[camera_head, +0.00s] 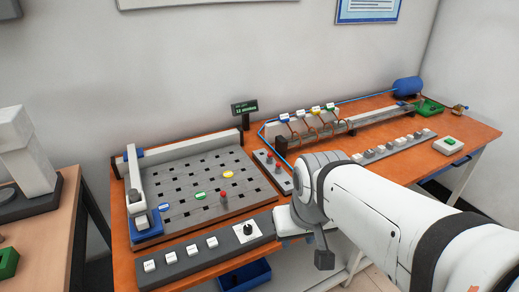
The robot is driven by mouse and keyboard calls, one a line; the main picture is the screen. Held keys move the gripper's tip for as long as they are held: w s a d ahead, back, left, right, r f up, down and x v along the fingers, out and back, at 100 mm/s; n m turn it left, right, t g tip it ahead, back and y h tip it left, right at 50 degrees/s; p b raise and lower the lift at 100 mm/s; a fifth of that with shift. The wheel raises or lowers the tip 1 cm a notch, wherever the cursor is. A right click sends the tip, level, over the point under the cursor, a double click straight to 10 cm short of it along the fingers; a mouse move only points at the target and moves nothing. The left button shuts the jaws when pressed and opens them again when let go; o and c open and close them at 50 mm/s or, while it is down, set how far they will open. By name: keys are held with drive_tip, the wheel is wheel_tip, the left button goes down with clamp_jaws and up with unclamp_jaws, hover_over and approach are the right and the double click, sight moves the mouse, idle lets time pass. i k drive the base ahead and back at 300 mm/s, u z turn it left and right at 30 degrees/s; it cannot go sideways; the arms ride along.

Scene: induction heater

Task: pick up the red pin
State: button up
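A red pin (223,196) stands upright on the grey plate with dark square holes (178,216), near the plate's right front part. Two more red-topped pins, a rear one (267,155) and a front one (278,166), stand in a small grey block (285,183) right of the plate. My arm comes in from the lower right. Its wrist end, with a dark part (324,260) hanging down, is over the table's front edge, right of the plate and apart from the pins. The fingers cannot be made out clearly.
A yellow disc (228,174) and a green disc (200,195) lie on the plate. A blue-and-white rail mechanism (148,222) borders its left side. A grey button panel with a black knob (247,229) lies in front. Coils and a blue cylinder (408,85) stand at back right.

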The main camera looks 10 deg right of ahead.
sight(278, 169)
drive_tip(key=u, duration=2)
drive_tip(key=k, duration=1.45)
drive_tip(key=z, duration=1.4)
drive_tip(key=i, duration=1.65)
drive_tip(key=z, duration=0.05)
